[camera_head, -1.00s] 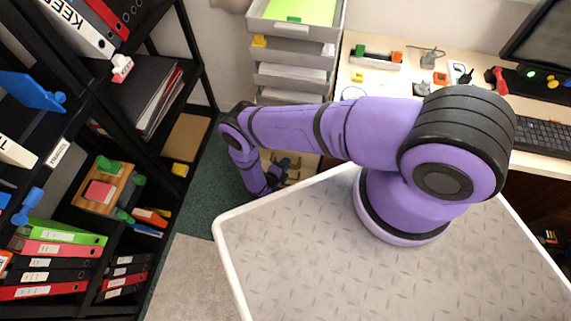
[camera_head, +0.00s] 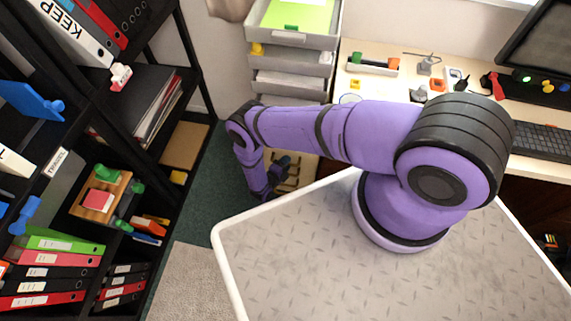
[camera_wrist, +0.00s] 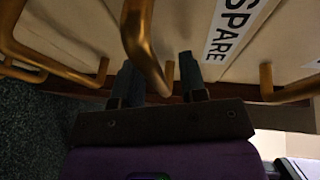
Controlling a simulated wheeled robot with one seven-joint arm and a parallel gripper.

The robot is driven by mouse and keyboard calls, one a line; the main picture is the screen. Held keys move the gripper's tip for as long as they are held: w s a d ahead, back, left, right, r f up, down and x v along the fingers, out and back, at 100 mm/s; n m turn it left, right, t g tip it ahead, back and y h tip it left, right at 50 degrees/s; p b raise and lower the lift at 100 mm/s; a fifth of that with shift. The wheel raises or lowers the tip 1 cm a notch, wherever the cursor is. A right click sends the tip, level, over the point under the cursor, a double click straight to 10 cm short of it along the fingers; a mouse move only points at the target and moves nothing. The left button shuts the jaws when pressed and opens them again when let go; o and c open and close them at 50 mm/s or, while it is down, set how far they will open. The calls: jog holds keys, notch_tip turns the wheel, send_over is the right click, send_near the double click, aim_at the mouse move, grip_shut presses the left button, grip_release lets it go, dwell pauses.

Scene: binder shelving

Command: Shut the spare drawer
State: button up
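The cream drawer front marked SPARE (camera_wrist: 205,25) fills the upper middle of the wrist view. A brass bar handle (camera_wrist: 143,45) stands out from the drawer fronts, just left of the label. My gripper (camera_wrist: 158,80) has its two dark fingers apart, one on each side of the handle's lower part. I cannot tell whether either finger touches it. In the head view my gripper (camera_head: 280,168) is small and low by the brass-handled drawers (camera_head: 297,171) under the desk, partly hidden by my arm. How far the spare drawer stands out is unclear.
Other brass handles (camera_wrist: 65,62) sit to the left and right on neighbouring fronts. A black binder shelf (camera_head: 175,110) stands at the left and a grey tray stack (camera_head: 290,60) at the back. The desk (camera_head: 385,85) holds small items. Green carpet (camera_head: 205,205) is clear between.

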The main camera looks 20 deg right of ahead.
jog(key=v, duration=1)
jog(key=shift+s+a+r, duration=0.15)
jog(key=shift+s+a, duration=0.1)
jog(key=shift+a, duration=0.05)
jog(key=shift+a, duration=0.1)
